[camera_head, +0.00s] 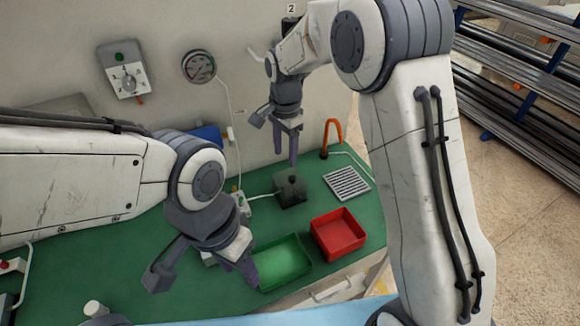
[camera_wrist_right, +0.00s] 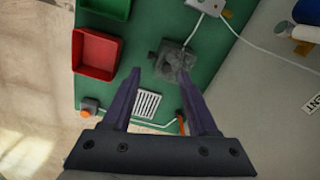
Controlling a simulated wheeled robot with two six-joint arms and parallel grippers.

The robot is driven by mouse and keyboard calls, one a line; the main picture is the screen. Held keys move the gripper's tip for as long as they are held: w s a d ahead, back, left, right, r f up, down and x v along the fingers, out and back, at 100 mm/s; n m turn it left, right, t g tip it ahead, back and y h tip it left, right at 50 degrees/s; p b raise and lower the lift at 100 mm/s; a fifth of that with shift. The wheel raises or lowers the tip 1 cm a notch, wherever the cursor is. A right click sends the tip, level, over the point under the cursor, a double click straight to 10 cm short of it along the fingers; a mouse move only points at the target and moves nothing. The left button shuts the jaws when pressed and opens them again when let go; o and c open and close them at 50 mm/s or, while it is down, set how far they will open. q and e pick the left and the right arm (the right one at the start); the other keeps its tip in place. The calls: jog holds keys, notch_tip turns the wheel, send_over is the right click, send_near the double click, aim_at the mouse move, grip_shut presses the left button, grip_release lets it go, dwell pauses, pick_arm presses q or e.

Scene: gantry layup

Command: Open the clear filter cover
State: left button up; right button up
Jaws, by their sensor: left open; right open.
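A small dark grey, partly see-through box (camera_head: 291,190) sits on the green bench top; it seems to be the filter with its clear cover, and it also shows in the right wrist view (camera_wrist_right: 172,60). The cover looks closed, though its edges are hard to make out. My right gripper (camera_head: 294,160) points down just above the box, apart from it as far as I can tell. In the wrist view its purple fingers (camera_wrist_right: 160,75) are spread, with nothing between them. My left gripper (camera_head: 247,272) is open and empty by the green tray's left side.
A green tray (camera_head: 271,277) and a red tray (camera_head: 359,239) stand in front of the box. A slatted metal grate (camera_head: 347,174) and an orange hooked pipe (camera_head: 333,133) are to its right. The wall behind carries a gauge (camera_head: 198,67) and a dial switch (camera_head: 127,83).

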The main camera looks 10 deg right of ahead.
aim_at(292, 177)
jog(key=w+f+m+p, duration=0.1)
jog(key=f, duration=0.3)
jog(key=w+d+f+m+p, duration=0.1)
jog(key=f, duration=0.3)
jog(key=w+d+f+p, duration=0.1)
jog(key=w+f, duration=0.1)
jog(key=f, duration=0.2)
jog(key=shift+d+f+m, duration=0.15)
jog(key=shift+f+m, duration=0.25)
grip_shut()
dwell(0.9)
